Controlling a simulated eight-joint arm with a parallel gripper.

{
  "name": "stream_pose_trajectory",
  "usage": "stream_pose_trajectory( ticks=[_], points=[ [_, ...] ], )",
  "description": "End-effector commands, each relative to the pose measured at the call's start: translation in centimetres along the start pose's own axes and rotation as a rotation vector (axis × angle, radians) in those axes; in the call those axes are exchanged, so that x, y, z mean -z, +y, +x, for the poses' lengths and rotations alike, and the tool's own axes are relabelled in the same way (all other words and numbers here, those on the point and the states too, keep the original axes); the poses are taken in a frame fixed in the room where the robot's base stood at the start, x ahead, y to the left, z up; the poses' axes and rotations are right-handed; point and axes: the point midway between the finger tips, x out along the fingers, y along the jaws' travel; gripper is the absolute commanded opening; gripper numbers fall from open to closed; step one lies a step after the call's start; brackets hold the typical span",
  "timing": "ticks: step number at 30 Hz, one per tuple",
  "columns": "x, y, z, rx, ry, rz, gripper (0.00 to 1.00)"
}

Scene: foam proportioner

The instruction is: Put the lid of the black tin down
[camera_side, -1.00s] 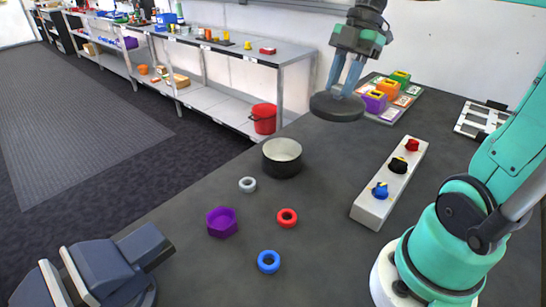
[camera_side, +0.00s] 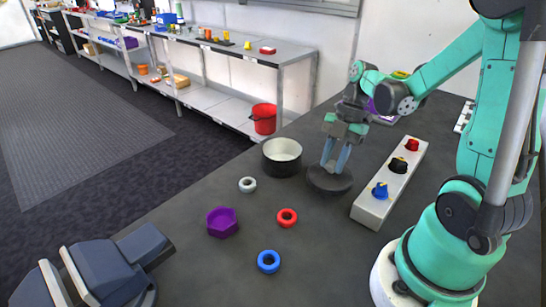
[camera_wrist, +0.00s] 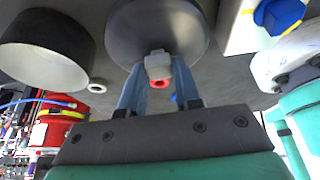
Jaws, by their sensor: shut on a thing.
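The black tin (camera_side: 282,170) stands open on the dark table, its pale inside showing; it also shows at the left of the wrist view (camera_wrist: 85,35). Its dark round lid (camera_side: 329,183) is level, just right of the tin and apart from it. My gripper (camera_side: 334,166) points down over the lid. In the wrist view its fingers (camera_wrist: 158,72) are shut on the lid's pale knob (camera_wrist: 157,64), with the lid (camera_wrist: 150,28) beyond. The lid is at or close to the table top; I cannot tell whether it touches.
A white bar with blue, black and red knobs (camera_side: 373,205) lies close right of the lid. A white ring (camera_side: 247,185), red ring (camera_side: 287,218), blue ring (camera_side: 268,262) and purple hexagonal piece (camera_side: 222,222) lie in front. Table between them is bare.

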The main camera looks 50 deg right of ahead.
Motion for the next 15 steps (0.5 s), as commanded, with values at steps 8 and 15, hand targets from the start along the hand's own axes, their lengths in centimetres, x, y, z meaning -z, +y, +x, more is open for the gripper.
stream_pose_trajectory(
  ticks=[8, 15],
  points=[
    [-0.9, 0.0, 2.2, 0.0, 0.0, 0.0, 0.0],
    [-1.7, 0.0, 4.1, 0.0, 0.0, 0.0, 0.0]
  ],
)
